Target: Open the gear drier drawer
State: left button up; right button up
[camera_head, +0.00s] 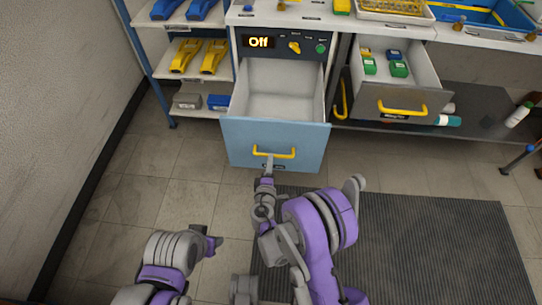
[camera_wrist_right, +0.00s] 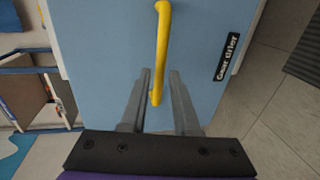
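The gear drier drawer (camera_head: 245,145) has a light blue front and is pulled well out of its cabinet, and its pale inside looks empty. Its yellow handle (camera_head: 274,153) is on the front. In the right wrist view the handle (camera_wrist_right: 161,45) runs between the fingers of my right gripper (camera_wrist_right: 160,72), with a visible gap. In the head view my right gripper (camera_head: 268,165) is at the handle. My left gripper (camera_head: 212,243) is low at the left, away from the drawer, and its fingers are unclear.
A control panel (camera_head: 284,44) above the drawer reads "Off". A second open drawer (camera_head: 400,101) at right holds green and blue blocks. A shelf (camera_head: 187,83) with yellow and blue parts stands at left. A dark ribbed mat (camera_head: 430,240) covers the floor at right.

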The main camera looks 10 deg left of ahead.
jog(key=v, duration=0.6)
jog(key=shift+s, duration=0.4)
jog(key=shift+r, duration=0.1)
